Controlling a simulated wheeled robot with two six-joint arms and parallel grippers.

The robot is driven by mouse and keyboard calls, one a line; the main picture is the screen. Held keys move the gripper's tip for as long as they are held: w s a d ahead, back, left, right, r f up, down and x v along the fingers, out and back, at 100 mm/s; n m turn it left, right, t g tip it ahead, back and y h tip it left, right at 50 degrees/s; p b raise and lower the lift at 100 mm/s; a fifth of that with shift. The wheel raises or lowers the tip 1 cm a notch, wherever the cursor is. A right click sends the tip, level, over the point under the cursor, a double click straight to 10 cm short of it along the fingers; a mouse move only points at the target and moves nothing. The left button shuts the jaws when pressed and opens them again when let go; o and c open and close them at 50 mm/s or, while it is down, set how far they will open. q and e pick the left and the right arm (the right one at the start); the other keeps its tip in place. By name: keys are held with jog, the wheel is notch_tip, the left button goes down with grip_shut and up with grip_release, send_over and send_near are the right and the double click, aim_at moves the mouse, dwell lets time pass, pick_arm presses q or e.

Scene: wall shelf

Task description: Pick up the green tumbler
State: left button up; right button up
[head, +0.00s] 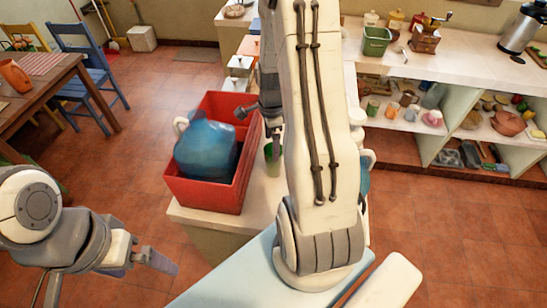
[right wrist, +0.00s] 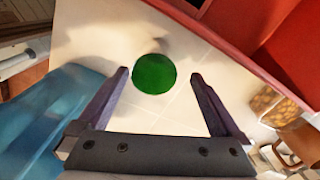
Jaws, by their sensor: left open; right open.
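The green tumbler (head: 269,152) stands on the pale counter beside the red crate, partly hidden by my right arm in the head view. In the right wrist view the green tumbler (right wrist: 154,74) shows as a round green shape between the fingertips, a gap on each side. My right gripper (head: 261,121) is open and above the tumbler; it also shows in the right wrist view (right wrist: 160,74). I cannot tell the exact height between them. My left gripper (head: 155,262) is open, low at the left, over the floor and far from the tumbler.
The red crate (head: 205,195), holding a blue bulky item (head: 207,150), stands close left of the tumbler. A light blue surface (head: 235,275) lies in front. A shelf unit (head: 450,75) with crockery is at right. Open tiled floor lies left.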

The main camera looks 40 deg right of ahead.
jog(key=f, duration=0.3)
jog(key=shift+s+d+f, duration=0.1)
jog(key=shift+s+d, duration=0.05)
jog(key=shift+d, duration=0.1)
jog(key=shift+s+a+f+p, duration=0.1)
jog(key=shift+s+f+p, duration=0.05)
jog(key=shift+f+p, duration=0.35)
jog(key=f, duration=0.1)
jog(key=f+p, duration=0.1)
jog(key=f, duration=0.1)
jog(key=shift+s+a+p, duration=0.15)
jog(key=shift+a+p, duration=0.05)
jog(key=shift+p, duration=0.1)
jog(key=shift+f, duration=0.7)
jog(key=c, duration=1.5)
jog(key=shift+r, duration=0.15)
